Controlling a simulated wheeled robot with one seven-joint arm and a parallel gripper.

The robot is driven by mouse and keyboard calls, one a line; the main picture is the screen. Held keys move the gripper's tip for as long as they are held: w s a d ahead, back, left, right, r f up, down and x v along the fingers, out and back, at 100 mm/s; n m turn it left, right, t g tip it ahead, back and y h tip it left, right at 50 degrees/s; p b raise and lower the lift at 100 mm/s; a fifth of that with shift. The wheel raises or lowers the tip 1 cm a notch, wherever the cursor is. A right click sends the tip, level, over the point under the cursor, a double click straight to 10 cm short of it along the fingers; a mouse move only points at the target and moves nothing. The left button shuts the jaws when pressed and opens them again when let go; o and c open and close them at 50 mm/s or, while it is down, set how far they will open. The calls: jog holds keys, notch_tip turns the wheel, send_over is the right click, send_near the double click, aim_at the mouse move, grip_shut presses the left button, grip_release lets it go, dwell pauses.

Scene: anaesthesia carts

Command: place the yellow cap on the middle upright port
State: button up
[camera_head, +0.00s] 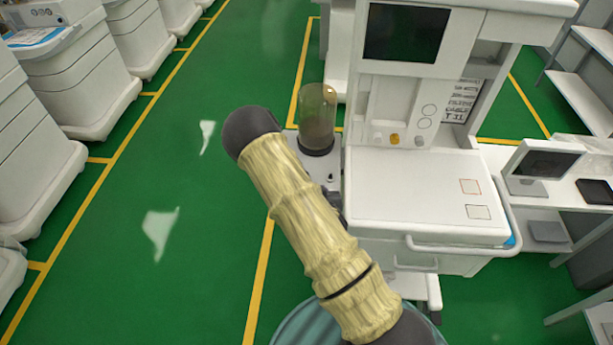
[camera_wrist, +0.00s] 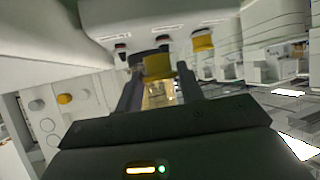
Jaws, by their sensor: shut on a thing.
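In the wrist view my gripper (camera_wrist: 159,84) is shut on a yellow cap (camera_wrist: 158,66), with one dark finger on each side of it. Beyond the cap is a white housing (camera_wrist: 160,18) with a row of ports. The middle port (camera_wrist: 162,39) is dark and lies right behind the held cap; I cannot tell whether they touch. The left port (camera_wrist: 122,46) is dark and bare. The right port (camera_wrist: 195,34) has a yellow piece (camera_wrist: 203,43) on it. In the head view my arm hides the gripper, held cap and ports.
A white anaesthesia cart (camera_head: 430,190) with a dark screen stands right of my arm. A clear canister (camera_head: 318,118) stands close behind my arm. The cart's yellow knob (camera_head: 394,139) also shows in the wrist view (camera_wrist: 65,99). Green floor is open at left.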

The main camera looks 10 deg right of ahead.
jog(key=shift+w+r+m+g+h+b, duration=1.55)
jog(key=shift+w+r+m+h, duration=1.95)
jog(key=shift+w, duration=1.9)
jog(key=shift+t, duration=0.35)
jog(key=f, duration=0.2)
jog(key=a+f, duration=0.1)
jog(key=f, duration=0.2)
jog(key=shift+s+f, duration=0.1)
jog(key=shift+f, duration=0.35)
